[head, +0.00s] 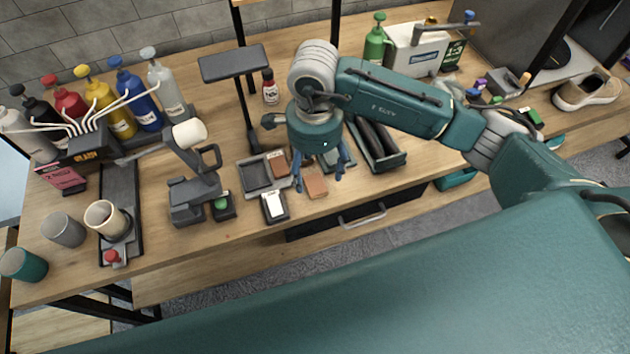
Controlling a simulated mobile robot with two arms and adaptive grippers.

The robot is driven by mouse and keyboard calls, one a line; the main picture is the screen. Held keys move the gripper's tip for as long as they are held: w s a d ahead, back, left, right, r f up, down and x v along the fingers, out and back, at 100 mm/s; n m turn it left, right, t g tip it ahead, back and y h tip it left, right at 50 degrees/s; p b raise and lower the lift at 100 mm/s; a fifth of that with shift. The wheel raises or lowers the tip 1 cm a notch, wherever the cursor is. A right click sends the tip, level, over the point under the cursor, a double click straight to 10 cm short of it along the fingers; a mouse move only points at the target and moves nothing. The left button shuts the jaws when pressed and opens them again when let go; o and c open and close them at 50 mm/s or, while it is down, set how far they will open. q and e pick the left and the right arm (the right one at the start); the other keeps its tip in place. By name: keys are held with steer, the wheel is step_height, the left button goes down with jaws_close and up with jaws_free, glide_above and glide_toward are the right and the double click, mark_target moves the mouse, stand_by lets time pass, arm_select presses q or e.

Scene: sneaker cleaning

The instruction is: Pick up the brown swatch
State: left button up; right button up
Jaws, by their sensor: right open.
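My right gripper (320,181) points down over the front of the workbench, its fingers apart and empty. A light brown swatch (316,187) lies under it, between or just below the fingertips; I cannot tell the exact height gap. A darker reddish-brown block (280,166) sits in the right part of a grey tray (257,187) to the left of the gripper. It is unclear which of the two is the brown swatch. My left gripper is not in view.
A dark holder with a white pad (273,207) lies left of the light brown swatch. A black tray (386,162) stands to the right. A post with a flat grey top (234,63) rises behind. Several bottles (121,121) and cups fill the left side; a sneaker (587,90) is far right.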

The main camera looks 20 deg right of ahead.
mark_target(315, 184)
steer(key=shift+w+f, duration=0.15)
steer(key=shift+f, duration=0.15)
step_height(315, 184, down, 4)
steer(key=p, duration=0.2)
steer(key=shift+d+f+p, duration=0.1)
steer(key=shift+f+p, duration=0.1)
steer(key=shift+p, duration=0.1)
steer(key=shift+f, duration=0.25)
steer(key=shift+w+f, duration=0.1)
steer(key=shift+c, duration=1)
steer(key=c, duration=0.8)
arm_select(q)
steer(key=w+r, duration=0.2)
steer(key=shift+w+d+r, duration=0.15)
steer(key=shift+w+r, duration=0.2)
arm_select(e)
steer(key=shift+c, duration=0.7)
